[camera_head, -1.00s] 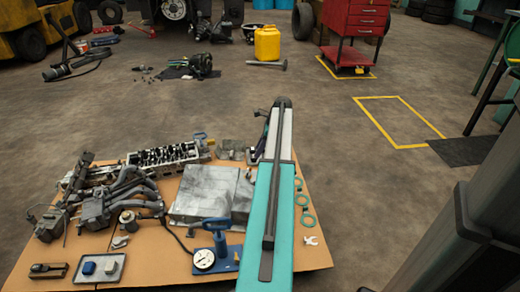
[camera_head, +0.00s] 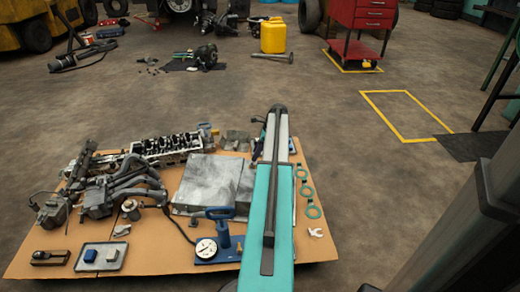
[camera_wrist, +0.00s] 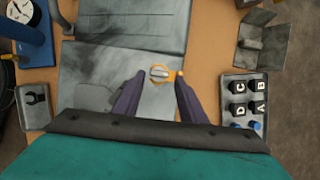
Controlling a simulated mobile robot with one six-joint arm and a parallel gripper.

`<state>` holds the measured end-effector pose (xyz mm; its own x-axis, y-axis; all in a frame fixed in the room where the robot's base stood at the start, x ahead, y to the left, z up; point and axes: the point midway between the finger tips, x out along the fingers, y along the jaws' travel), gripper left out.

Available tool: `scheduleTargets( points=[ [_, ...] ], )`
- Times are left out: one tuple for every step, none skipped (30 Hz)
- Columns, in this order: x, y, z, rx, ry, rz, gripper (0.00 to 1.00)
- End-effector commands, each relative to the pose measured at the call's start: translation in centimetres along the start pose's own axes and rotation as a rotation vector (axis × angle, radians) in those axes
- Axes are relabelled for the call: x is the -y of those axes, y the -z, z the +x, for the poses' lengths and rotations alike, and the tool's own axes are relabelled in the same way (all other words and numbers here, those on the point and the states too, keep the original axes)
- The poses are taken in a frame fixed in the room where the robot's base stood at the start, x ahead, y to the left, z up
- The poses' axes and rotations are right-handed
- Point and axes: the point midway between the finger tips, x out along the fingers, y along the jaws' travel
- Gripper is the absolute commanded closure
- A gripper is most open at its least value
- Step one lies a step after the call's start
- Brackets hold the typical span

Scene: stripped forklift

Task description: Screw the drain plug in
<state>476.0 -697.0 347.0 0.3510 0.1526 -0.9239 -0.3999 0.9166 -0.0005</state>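In the wrist view a silver drain plug (camera_wrist: 159,72) with an orange ring around it shows on the scuffed grey metal pan (camera_wrist: 105,85). I cannot tell how far in the plug sits. My gripper (camera_wrist: 159,79) is open, its two dark purple fingers standing apart on the left and right of the plug. I see gaps between the fingers and the plug, with the right fingertip closer to the ring. In the head view the grey pan (camera_head: 205,183) lies on the cardboard, partly behind my teal arm, and my gripper cannot be made out there.
A blue pump with a gauge (camera_head: 206,248) stands left of my arm. A tray of blue pieces and lettered black blocks (camera_wrist: 250,98) lies right of my gripper. A bent grey bracket (camera_wrist: 262,40) lies beyond it. Engine parts (camera_head: 105,190) crowd the cardboard's left side.

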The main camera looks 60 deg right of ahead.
Motion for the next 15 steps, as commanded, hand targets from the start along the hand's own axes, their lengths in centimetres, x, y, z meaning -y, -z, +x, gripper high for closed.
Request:
scheduleTargets(
  points=[
    [0.0,0.1,1.0,0.000,-0.001,0.000,0.62],
    [0.0,0.1,1.4,0.000,-0.001,0.000,0.62],
    [0.0,0.1,1.9,0.000,-0.002,0.000,0.62],
    [0.0,0.1,2.2,0.000,-0.002,0.000,0.62],
    [0.0,0.1,2.6,0.000,-0.002,-0.001,0.62],
    [0.0,0.0,2.9,0.000,-0.002,-0.001,0.62],
    [0.0,0.0,3.2,0.000,-0.002,-0.001,0.62],
    [0.0,0.0,3.4,0.000,-0.002,-0.001,0.62],
    [0.0,0.0,3.7,0.000,-0.001,-0.001,0.62],
    [0.0,0.0,3.8,0.000,-0.001,-0.001,0.62],
    [0.0,0.0,4.0,0.000,-0.001,-0.001,0.62],
    [0.0,0.0,4.1,0.000,0.000,-0.001,0.62],
    [0.0,0.0,4.2,0.000,0.000,-0.001,0.62],
    [0.0,-0.1,4.3,0.000,0.000,-0.001,0.62],
    [0.0,-0.1,4.3,0.000,0.000,-0.001,0.62]
  ],
)
